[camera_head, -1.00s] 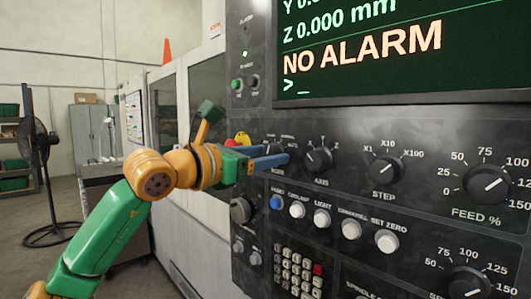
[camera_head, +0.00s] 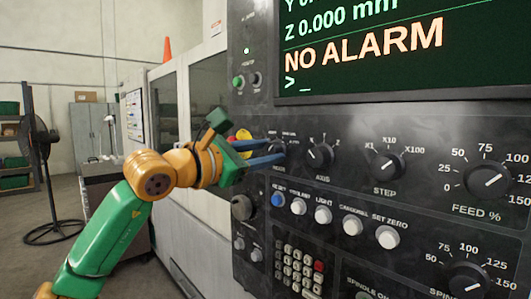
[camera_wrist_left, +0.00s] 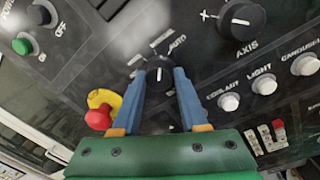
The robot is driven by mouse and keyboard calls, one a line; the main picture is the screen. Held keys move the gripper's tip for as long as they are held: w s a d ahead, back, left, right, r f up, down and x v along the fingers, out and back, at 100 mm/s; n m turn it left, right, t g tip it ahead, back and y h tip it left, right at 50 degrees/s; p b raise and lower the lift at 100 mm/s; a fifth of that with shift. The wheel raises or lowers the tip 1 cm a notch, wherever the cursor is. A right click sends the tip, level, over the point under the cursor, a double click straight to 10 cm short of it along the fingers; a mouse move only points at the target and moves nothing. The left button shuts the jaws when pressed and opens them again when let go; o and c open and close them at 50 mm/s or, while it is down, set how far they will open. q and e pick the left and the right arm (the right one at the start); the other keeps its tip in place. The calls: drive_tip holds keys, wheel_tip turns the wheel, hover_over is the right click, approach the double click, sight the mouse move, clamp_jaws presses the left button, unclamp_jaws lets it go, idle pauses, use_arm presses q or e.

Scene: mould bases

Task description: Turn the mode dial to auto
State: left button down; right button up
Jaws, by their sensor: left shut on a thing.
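The mode dial (camera_head: 279,149) is a small black knob on the dark control panel, mostly hidden by my left gripper (camera_head: 284,152) in the head view. In the left wrist view the dial (camera_wrist_left: 160,76) shows between the two blue fingers, with a white pointer line on its face. The left gripper (camera_wrist_left: 163,72) is shut on the dial, one finger on each side. The AUTO label (camera_wrist_left: 178,41) is printed above and slightly right of the dial in the wrist view. The pointer's exact setting is hard to read. My right gripper is not in view.
The axis knob (camera_head: 320,156) sits just right of the mode dial. A row of push buttons, including a blue reset button (camera_head: 278,199), lies below. A red and yellow emergency stop (camera_wrist_left: 98,117) is close to the left finger. A screen (camera_head: 400,50) reads NO ALARM.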

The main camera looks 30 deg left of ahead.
use_arm(q)
drive_tip(key=shift+m, duration=1.7)
drive_tip(key=shift+r, duration=0.1)
drive_tip(key=shift+c, duration=2.2)
unclamp_jaws()
drive_tip(key=shift+s, duration=0.1)
